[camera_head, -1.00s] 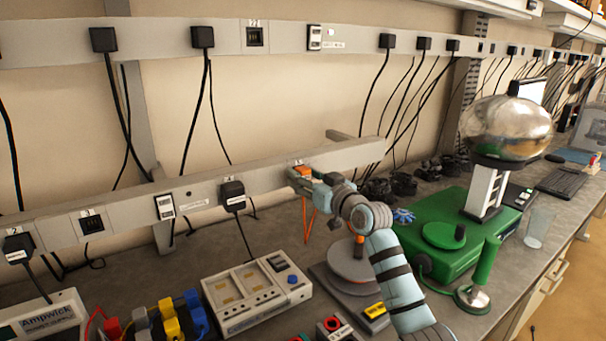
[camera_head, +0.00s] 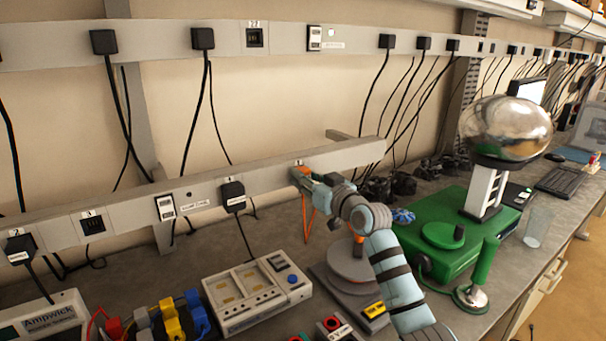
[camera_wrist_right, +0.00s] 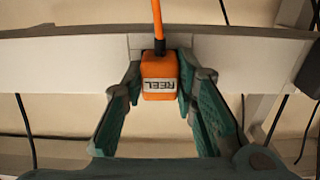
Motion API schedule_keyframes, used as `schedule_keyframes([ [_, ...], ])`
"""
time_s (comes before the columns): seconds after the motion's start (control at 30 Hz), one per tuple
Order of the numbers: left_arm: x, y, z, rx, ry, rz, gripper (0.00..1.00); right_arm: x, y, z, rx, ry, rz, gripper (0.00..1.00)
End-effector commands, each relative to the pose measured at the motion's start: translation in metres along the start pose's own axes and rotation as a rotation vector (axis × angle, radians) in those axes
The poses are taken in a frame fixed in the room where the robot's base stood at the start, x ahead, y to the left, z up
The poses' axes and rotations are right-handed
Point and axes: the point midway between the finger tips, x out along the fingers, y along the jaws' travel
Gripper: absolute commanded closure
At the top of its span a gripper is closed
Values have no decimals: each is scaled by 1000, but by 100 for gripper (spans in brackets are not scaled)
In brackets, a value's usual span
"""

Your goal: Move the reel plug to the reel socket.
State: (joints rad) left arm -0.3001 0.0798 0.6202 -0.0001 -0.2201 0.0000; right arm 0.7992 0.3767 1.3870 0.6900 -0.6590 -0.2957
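The orange reel plug, with a white label reading REEL, sits between the fingers of my right gripper (camera_wrist_right: 160,78) in the right wrist view (camera_wrist_right: 158,68). The fingers press on both its sides. In the head view my right gripper (camera_head: 308,179) is at the right part of the lower grey rail (camera_head: 345,158), by a number label, with a bit of the plug's orange showing. An orange cord hangs below it. I cannot tell whether the plug is seated in the rail. An empty socket (camera_head: 92,223) is farther left on the lower rail. My left gripper is out of view.
Black plugs with cords (camera_head: 232,196) sit along both rails. Below stand a beige device (camera_head: 255,295), a grey reel (camera_head: 352,262) and a green machine (camera_head: 455,235) with a metal dome (camera_head: 507,128). An empty socket (camera_head: 255,38) is on the upper rail.

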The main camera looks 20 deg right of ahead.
Motion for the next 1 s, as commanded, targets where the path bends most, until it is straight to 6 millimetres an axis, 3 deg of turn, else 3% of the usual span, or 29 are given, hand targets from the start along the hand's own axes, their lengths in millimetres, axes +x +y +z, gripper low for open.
schedule_keyframes([
  [0.03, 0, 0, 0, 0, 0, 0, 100, 0, 0, 0, 0, 0, 0, 90],
  [0.1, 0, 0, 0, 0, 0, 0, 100, 0, 0, 0, 0, 0, 0, 100],
  [0.3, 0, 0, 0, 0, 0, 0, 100, 0, 0, 0, 0, 0, 0, 100],
  [0.33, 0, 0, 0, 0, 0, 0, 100, 0, 0, 0, 0, 0, 0, 77],
  [0.5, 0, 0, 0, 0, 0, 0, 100, 0, 0, 0, 0, 0, 0, 100],
  [1.0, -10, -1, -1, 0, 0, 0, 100, -12, 1, 0, -1, -1, 2, 100],
])
